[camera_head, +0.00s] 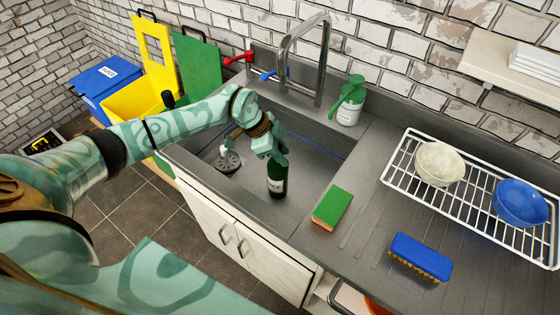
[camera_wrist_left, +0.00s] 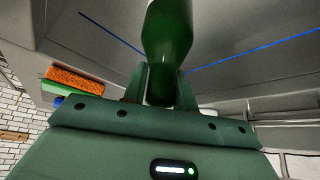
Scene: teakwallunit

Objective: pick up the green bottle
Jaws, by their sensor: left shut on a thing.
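The green bottle (camera_head: 277,176) is upright in the sink basin (camera_head: 309,167), with a white label low on its side. My left gripper (camera_head: 272,150) comes down on it from above and is shut on its upper part. In the left wrist view the bottle (camera_wrist_left: 167,45) runs between the two fingers of the gripper (camera_wrist_left: 160,85). The bottle's top is hidden by the gripper. I cannot tell whether its base touches the basin floor. My right gripper is not in view.
A green and orange sponge (camera_head: 332,208) lies on the counter right of the sink. A tall faucet (camera_head: 303,60) and soap dispenser (camera_head: 349,103) stand behind. A blue brush (camera_head: 420,257) and a dish rack (camera_head: 470,190) with two bowls are at right.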

